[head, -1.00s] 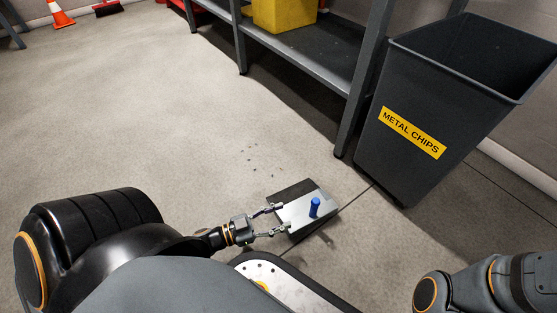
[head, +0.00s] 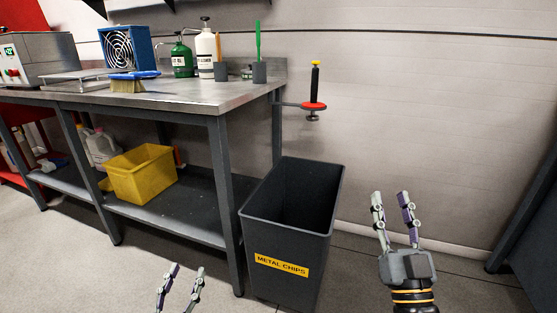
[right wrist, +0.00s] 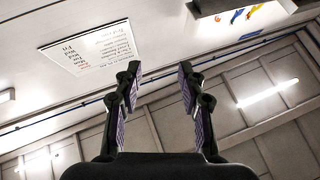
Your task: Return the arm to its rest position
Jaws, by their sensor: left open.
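In the head view my left gripper (head: 184,267) is low in the picture, left of the bin, its two fingers pointing up and apart with nothing between them. My right gripper (head: 390,196) stands upright to the right of the bin, fingers pointing up, spread and empty. Most of my left arm is below the picture edge.
A dark bin (head: 258,222) labelled METAL CHIPS stands at the right end of a workbench (head: 190,97). Bottles, cups, a brush and a blue fan stand on the bench. A yellow crate (head: 142,183) is on its lower shelf. Open floor lies at the lower left.

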